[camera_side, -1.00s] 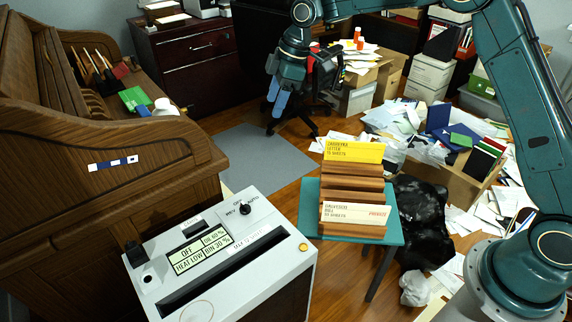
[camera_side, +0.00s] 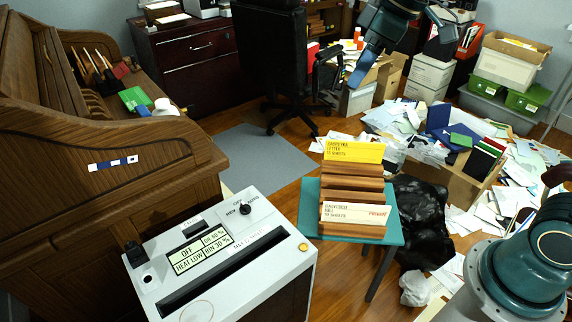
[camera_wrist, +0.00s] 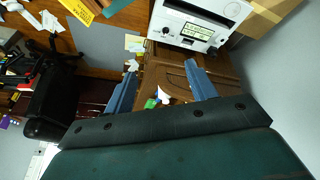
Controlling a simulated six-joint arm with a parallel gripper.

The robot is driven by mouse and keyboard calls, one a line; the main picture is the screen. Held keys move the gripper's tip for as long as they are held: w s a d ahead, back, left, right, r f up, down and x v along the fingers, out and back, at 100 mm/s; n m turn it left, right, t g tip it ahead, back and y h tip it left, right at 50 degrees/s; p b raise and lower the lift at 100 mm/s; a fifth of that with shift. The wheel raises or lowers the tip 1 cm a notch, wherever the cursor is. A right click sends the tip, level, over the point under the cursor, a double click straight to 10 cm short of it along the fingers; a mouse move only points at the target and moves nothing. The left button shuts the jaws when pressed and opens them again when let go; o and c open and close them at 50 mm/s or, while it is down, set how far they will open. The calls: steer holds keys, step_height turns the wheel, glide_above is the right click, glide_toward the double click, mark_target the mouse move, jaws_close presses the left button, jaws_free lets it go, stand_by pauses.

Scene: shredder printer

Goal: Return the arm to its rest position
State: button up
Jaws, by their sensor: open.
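My gripper (camera_side: 360,76) is at the top of the side view, raised in front of the back of the room, right of the black office chair. Its two blue fingers also show in the wrist view (camera_wrist: 160,65). They are spread apart with nothing between them, so it is open and empty. Most of my arm is outside the side view. The teal base shows at the lower right. In the wrist view, the shredder and wooden desk appear beyond the fingers.
The grey shredder (camera_side: 222,245) stands at the front. A teal stool (camera_side: 395,235) holds a wooden rack with yellow and cream cards. The roll-top desk (camera_side: 60,180) is left. The black chair (camera_side: 270,50) stands near the gripper. Papers and boxes clutter the right side.

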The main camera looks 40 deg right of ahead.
steer(key=s+d+f+m, duration=0.1)
steer(key=s+d+m, duration=0.1)
steer(key=s, duration=0.8)
steer(key=s+d+f+m+t+h, duration=0.1)
steer(key=s+m, duration=0.3)
steer(key=s, duration=0.6)
steer(key=shift+d+f+t+h, duration=0.3)
steer(key=shift+d+f, duration=0.25)
steer(key=shift+f, duration=0.2)
